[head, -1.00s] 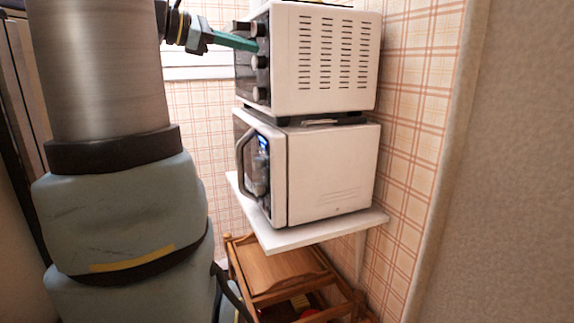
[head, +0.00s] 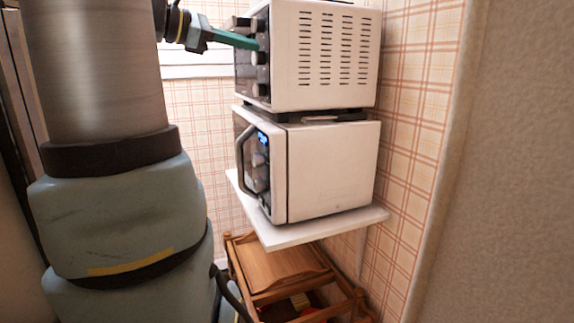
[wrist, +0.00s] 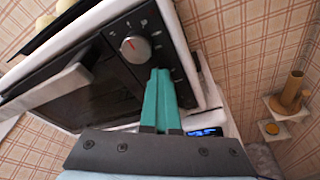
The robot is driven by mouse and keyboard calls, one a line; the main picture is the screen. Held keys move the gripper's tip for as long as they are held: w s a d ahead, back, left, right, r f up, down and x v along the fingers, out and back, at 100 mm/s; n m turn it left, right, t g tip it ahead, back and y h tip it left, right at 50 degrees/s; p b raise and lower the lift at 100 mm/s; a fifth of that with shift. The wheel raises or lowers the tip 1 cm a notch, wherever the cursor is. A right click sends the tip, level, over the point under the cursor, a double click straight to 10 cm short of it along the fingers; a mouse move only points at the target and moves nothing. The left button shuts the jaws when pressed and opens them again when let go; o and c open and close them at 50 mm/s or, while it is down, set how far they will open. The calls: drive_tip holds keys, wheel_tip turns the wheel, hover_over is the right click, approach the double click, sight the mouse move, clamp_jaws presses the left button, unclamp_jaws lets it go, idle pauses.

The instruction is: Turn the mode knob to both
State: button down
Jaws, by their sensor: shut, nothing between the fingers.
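A white toaster oven (head: 338,85) with a dark front stands on top of a white microwave. Its front has a column of knobs at the right side. One silver knob with a red mark (wrist: 135,48) shows clear of my fingers in the wrist view. I cannot read the labels, so I cannot tell which knob is the mode knob. My gripper (head: 252,44) has teal fingers, which also show in the wrist view (wrist: 160,75). They are shut and empty, with the tips at the knob panel beside that silver knob. The fingers hide the panel behind them; contact is unclear.
The microwave (head: 335,175) with a dark handle sits on a white wall shelf (head: 310,233). A wooden cart (head: 285,270) stands below. The oven's door handle (wrist: 45,92) juts out to the left in the wrist view. A plaid wall is close behind.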

drive_tip(key=shift+s+d+f+b, duration=0.25)
drive_tip(key=shift+s+f+b, duration=0.35)
drive_tip(key=shift+b, duration=0.25)
drive_tip(key=shift+r, duration=0.1)
drive_tip(key=shift+s+r, duration=0.25)
drive_tip(key=shift+s, duration=0.05)
drive_tip(key=shift+s+a+f, duration=0.15)
drive_tip(key=shift+s+a, duration=0.15)
drive_tip(key=shift+a, duration=0.45)
drive_tip(key=shift+s+a+f, duration=0.1)
drive_tip(key=shift+s+a, duration=0.25)
drive_tip(key=shift+a, duration=0.45)
drive_tip(key=shift+s+a+f, duration=0.15)
drive_tip(key=shift+s+a, duration=0.15)
drive_tip(key=shift+a, duration=0.45)
drive_tip(key=w+a+r+n+g+p, duration=0.2)
drive_tip(key=w+a+n+p, duration=0.1)
drive_tip(key=n, duration=0.2)
drive_tip(key=shift+w+d+p, duration=0.1)
drive_tip(key=shift+w+d, duration=0.3)
drive_tip(key=shift+d, duration=0.65)
drive_tip(key=shift+w+d+p, duration=0.1)
drive_tip(key=shift+w+d, duration=0.3)
drive_tip(key=shift+d, duration=0.7)
drive_tip(key=shift+w+d+p, duration=0.1)
drive_tip(key=shift+w+d, duration=0.3)
drive_tip(key=shift+d, duration=0.65)
